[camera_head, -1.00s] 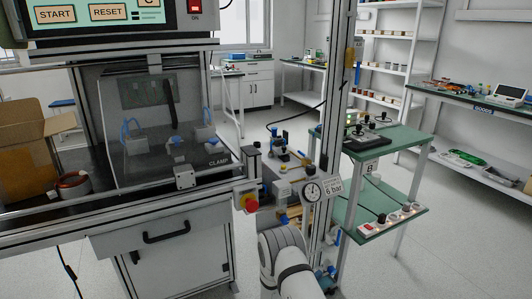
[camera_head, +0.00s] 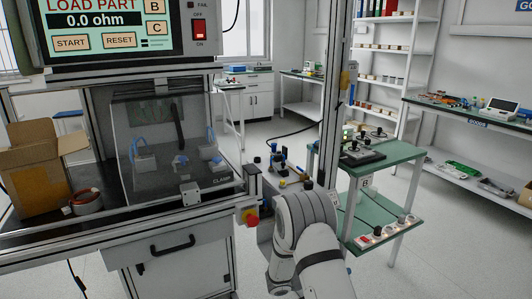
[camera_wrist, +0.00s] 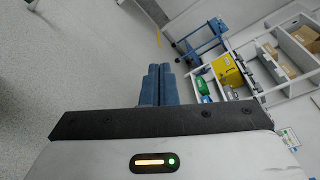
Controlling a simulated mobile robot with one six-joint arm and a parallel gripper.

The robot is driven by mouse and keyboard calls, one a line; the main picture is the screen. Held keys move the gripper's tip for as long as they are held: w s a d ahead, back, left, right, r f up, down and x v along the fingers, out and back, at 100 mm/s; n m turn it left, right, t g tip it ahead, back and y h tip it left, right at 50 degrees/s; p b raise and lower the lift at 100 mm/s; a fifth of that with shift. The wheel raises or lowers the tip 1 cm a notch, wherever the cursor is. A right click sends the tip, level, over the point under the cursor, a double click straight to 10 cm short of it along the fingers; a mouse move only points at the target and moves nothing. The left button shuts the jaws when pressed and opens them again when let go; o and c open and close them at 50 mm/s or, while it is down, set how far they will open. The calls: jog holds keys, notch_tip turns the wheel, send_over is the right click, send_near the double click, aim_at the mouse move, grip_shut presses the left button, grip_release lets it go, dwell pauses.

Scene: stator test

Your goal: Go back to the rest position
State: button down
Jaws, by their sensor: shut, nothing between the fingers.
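My gripper (camera_wrist: 157,88) shows in the wrist view as two blue fingers close together. It is shut with nothing between the fingers, and bare grey floor lies beyond the tips. In the head view, only my white arm links show at the bottom, right of the test station; the gripper is not visible there. The test station (camera_head: 160,250) has a screen (camera_head: 108,25) reading "LOAD PART" and "0.0 ohm". Its clear clamp cover (camera_head: 165,150) is in front of the blue-marked fixtures.
A cardboard box (camera_head: 35,165) and a wire coil (camera_head: 87,202) sit on the left of the bench. A green two-level table (camera_head: 385,215) stands close to the right of my arm. In the wrist view, a blue trolley (camera_wrist: 203,42) and shelves (camera_wrist: 285,60) are at right; the floor at left is clear.

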jog(key=s+d+r+m+g+y+p, duration=0.1)
jog(key=s+r+m+g+y+p, duration=0.25)
jog(key=s+r+m, duration=0.7)
jog(key=s+r+m+g+y+p, duration=0.3)
jog(key=s+r+m+y+p, duration=0.25)
jog(key=r, duration=0.75)
jog(key=s+a+r+m+t+y+p, duration=0.5)
jog(key=s+a+r+m+y+p, duration=0.2)
jog(key=s+r+m, duration=0.6)
jog(key=a+r+m, duration=0.1)
jog(key=a+m, duration=0.1)
jog(key=m, duration=0.1)
jog(key=shift+a+r, duration=0.2)
jog(key=shift+r, duration=0.15)
